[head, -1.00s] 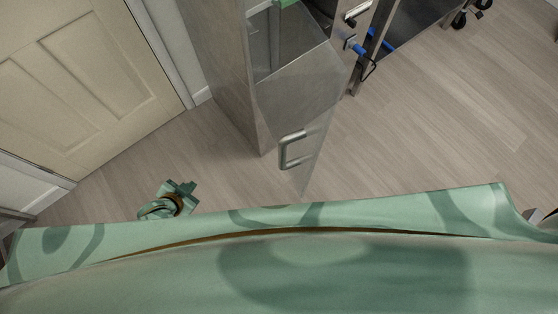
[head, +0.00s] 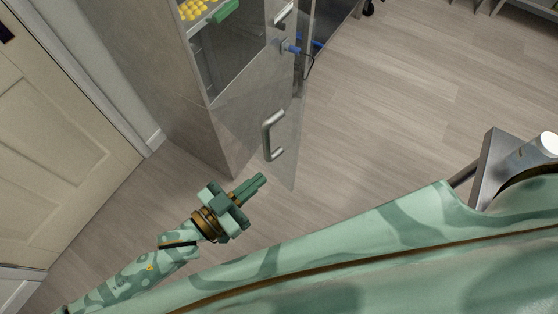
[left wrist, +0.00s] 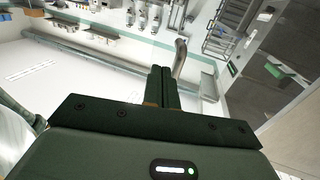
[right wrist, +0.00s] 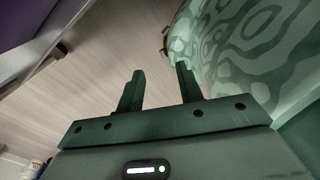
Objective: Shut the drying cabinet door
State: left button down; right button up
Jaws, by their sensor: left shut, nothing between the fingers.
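The drying cabinet (head: 165,80) is a tall metal box at the upper middle of the head view. Its clear door (head: 245,125) stands open, swung out towards me, with a grey metal bar handle (head: 272,135). My left gripper (head: 263,179) is shut and empty, a little below the handle in the head view and apart from it. In the left wrist view its fingers (left wrist: 161,68) are together, with a grey curved bar (left wrist: 180,58), likely the handle, just beyond them. My right gripper (right wrist: 160,73) is open and empty in the right wrist view; the head view does not show it.
A green-fronted tray (head: 224,12) of yellow pieces sits inside the cabinet. A blue fitting (head: 290,47) is near the cabinet's right side. A beige panelled door (head: 50,150) is at the left.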

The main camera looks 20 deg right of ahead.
aim_at(291, 154)
pick_arm(q)
jog(key=b+x, duration=0.1)
jog(key=x, duration=0.6)
jog(key=shift+w+d, duration=0.15)
jog(key=shift+d, duration=0.2)
